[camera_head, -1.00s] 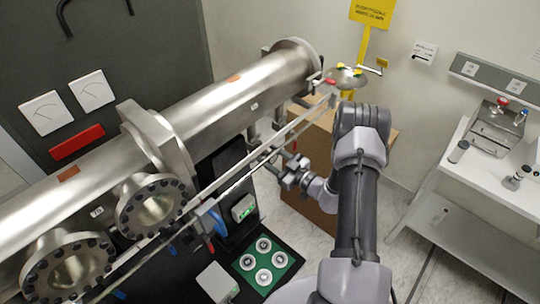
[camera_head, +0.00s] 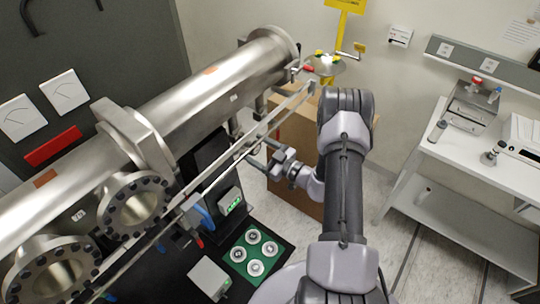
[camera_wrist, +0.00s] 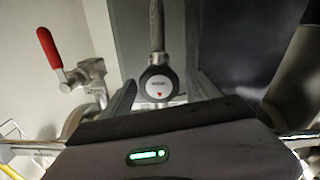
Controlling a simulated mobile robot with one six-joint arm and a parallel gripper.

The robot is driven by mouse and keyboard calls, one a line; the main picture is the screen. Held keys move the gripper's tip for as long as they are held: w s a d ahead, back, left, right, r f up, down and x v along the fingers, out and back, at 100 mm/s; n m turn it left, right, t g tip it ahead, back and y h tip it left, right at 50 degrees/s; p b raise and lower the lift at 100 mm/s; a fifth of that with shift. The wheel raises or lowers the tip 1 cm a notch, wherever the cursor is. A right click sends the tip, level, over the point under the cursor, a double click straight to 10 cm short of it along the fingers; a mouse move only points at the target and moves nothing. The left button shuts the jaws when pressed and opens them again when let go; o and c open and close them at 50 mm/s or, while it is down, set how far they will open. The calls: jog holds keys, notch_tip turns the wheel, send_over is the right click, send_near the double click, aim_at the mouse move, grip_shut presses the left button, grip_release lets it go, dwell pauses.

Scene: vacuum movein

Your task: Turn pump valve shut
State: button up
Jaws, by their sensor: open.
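My gripper (camera_head: 262,152) is open in the head view, beside the rails along the steel tube. In the wrist view its two fingers (camera_wrist: 163,92) stand apart, on either side of a round dark knob (camera_wrist: 158,82) with a pale labelled face, a red mark and a grey handle pointing up. I cannot tell whether the fingers touch it. A red-handled lever (camera_wrist: 49,48) on a metal fitting is left of the fingers, apart from them. The frames do not clearly show which of these is the pump valve. The head view does not show the knob clearly.
The large steel tube (camera_head: 205,85) and its bolted flanges (camera_head: 133,205) fill the left. A white bench (camera_head: 458,150) stands right. Floor between is free.

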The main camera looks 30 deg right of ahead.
jog(key=b+v, duration=0.2)
jog(key=v, duration=1.4)
jog(key=shift+s, duration=0.1)
